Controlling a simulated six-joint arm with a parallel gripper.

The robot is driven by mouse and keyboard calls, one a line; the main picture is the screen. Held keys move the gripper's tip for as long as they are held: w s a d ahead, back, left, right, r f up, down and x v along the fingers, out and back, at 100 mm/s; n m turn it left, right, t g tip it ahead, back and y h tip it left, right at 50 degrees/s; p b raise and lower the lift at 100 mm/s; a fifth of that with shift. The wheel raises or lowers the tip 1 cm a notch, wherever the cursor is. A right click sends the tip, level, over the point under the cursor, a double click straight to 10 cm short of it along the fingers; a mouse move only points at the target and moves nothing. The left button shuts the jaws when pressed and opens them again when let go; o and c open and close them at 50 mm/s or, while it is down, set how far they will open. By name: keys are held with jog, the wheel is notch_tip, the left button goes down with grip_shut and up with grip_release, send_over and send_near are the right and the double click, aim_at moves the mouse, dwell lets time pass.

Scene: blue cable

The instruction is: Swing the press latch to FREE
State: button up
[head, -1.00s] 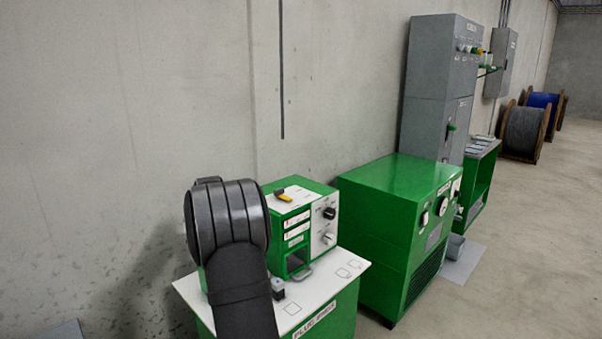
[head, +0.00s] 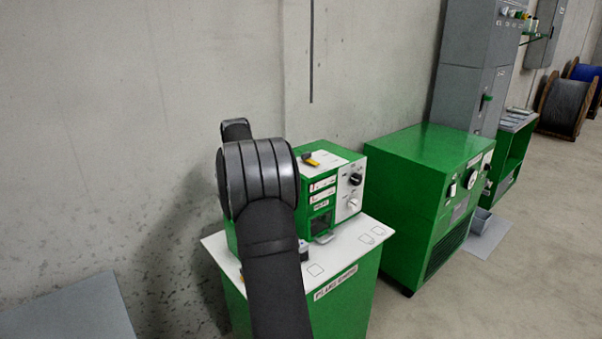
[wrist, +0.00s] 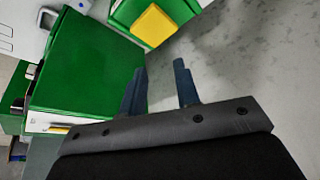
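The press appears to be the small green machine (head: 347,160) with a white dial panel on the white-topped bench in the head view. On its top lies a small yellow-and-black lever (head: 311,160), probably the latch; I cannot read its setting. My gripper (wrist: 158,85) shows in the wrist view, its two dark blue fingers apart with nothing between them. In the head view my gripper is hidden behind my arm, which covers the machine's left side. A yellow block (wrist: 153,25) on a green surface lies beyond the fingertips in the wrist view; I cannot tell if it is the latch.
The bench's white top (head: 345,257) is bare at the front right. A larger green cabinet (head: 425,190) with dials stands right of it, and a grey cabinet (head: 478,60) behind. The concrete wall (head: 100,130) is close behind my arm. Open floor lies to the right.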

jog(key=s+d+f+n+g+h, duration=0.1)
jog(key=s+f+n+g, duration=0.15)
jog(key=s, duration=0.45)
jog(key=s+d+f+n+g, duration=0.1)
jog(key=s+f+n+g, duration=0.1)
jog(key=s+n, duration=0.35)
jog(key=f, duration=0.5)
jog(key=s+f+m, duration=0.1)
jog(key=f, duration=0.5)
jog(key=f+m, duration=0.1)
jog(key=f, duration=0.5)
jog(key=shift+s+f, duration=0.15)
jog(key=shift+s, duration=0.15)
grip_shut()
